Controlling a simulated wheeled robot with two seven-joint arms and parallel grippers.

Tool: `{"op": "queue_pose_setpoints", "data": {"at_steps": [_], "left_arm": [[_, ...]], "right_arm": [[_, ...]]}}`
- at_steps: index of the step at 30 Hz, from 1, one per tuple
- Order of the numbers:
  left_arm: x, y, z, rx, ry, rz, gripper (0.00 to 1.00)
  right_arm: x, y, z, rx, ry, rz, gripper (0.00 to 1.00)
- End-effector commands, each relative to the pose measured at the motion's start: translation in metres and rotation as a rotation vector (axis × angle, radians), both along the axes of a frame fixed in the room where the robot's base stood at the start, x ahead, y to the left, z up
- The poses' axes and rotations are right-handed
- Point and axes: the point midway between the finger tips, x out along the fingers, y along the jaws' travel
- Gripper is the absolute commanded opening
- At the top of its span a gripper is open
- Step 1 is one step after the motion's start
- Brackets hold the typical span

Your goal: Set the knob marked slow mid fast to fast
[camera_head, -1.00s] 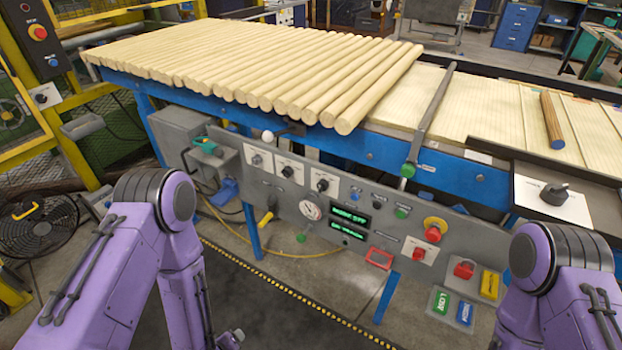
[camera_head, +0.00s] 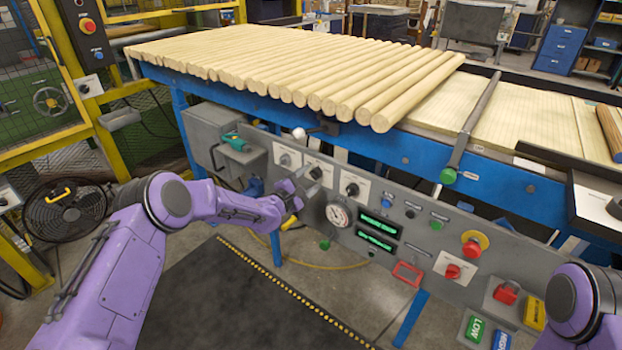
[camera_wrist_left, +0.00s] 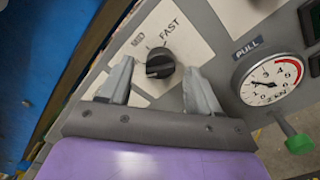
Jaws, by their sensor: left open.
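The knob (camera_wrist_left: 160,63) marked with MID and FAST is black and sits on a white plate (camera_wrist_left: 192,42) in the left wrist view. FAST reads above it and MID at upper left; the slow mark is not readable. I cannot tell for certain which mark its pointer faces. In the head view the knob (camera_head: 316,173) is the middle one of three on the grey panel. My left gripper (camera_head: 297,184) is close in front of it. In the left wrist view its open fingers (camera_wrist_left: 159,80) appear on either side of the knob, with gaps. My right gripper is out of view.
Other knobs (camera_head: 285,159) (camera_head: 352,189) flank the middle one. Wooden rods (camera_head: 300,70) lie on the table above the panel.

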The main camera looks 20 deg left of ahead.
Motion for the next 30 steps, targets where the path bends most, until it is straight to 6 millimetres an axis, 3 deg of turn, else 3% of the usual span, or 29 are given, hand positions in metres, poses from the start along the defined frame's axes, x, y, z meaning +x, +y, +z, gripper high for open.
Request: {"op": "queue_pose_setpoints", "data": {"at_steps": [5, 12, 13, 18, 30], "left_arm": [[0.0125, -0.0051, -0.0006, 0.000, 0.001, -0.001, 0.63], [0.0137, -0.0054, -0.0003, -0.001, 0.001, 0.001, 0.63], [0.0136, -0.0053, -0.0003, -0.001, 0.001, 0.001, 0.59], [0.0135, -0.0051, -0.0003, -0.001, 0.001, 0.001, 0.07], [0.0132, -0.0050, -0.0025, 0.057, -0.019, 0.001, 0.07]], "right_arm": [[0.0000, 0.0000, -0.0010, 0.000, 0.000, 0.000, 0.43], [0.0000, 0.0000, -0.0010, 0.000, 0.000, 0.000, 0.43], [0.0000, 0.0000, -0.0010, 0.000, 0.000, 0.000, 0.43], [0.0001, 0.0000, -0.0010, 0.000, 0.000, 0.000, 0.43], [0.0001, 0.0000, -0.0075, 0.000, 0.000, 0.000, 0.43]]}}
